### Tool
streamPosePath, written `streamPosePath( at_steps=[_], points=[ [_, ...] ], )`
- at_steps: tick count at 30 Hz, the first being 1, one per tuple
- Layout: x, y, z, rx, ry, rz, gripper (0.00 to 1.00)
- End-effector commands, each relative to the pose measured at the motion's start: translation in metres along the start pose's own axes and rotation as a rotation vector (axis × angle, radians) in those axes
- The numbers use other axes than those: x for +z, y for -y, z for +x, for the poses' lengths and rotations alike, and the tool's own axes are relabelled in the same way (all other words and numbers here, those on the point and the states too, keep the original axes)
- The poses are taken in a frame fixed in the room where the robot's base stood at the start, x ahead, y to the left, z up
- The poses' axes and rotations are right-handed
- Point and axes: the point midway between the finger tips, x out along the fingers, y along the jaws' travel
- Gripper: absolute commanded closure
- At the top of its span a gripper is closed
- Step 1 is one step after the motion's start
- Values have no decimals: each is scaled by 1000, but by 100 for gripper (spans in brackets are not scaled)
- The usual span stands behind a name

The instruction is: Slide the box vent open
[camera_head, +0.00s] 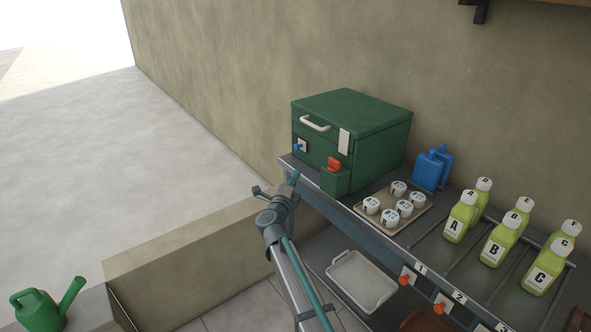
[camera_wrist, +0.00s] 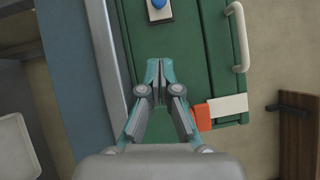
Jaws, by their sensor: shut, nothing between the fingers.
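The green box (camera_head: 375,133) stands at the left end of the shelf. Its front carries a small white plate (camera_head: 303,146) with a blue knob (camera_head: 297,147), which may be the vent slider. In the wrist view the blue knob (camera_wrist: 157,3) and white plate (camera_wrist: 153,15) show at the top edge, partly cut off. My gripper (camera_head: 293,177) is below the knob in the head view. In the wrist view my gripper (camera_wrist: 160,66) has its fingertips together and empty, pointing toward the plate with a gap between. I cannot tell whether the vent is open.
The box also has a white handle (camera_head: 314,123) and an orange latch (camera_head: 334,164) beside a white strip (camera_head: 344,142). A tray (camera_head: 428,213) of white-lidded jars, blue containers (camera_head: 428,171) and lettered green bottles (camera_head: 459,217) stand to the right.

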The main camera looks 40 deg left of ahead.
Motion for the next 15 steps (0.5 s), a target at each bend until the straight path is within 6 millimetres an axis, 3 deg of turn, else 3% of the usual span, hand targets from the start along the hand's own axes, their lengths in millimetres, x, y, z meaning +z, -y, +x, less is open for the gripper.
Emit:
streamPosePath(
  at_steps=[8,15],
  points=[
    [1,0,39,-1,-2,0,100],
    [1,0,86,-1,-2,0,100]
  ],
)
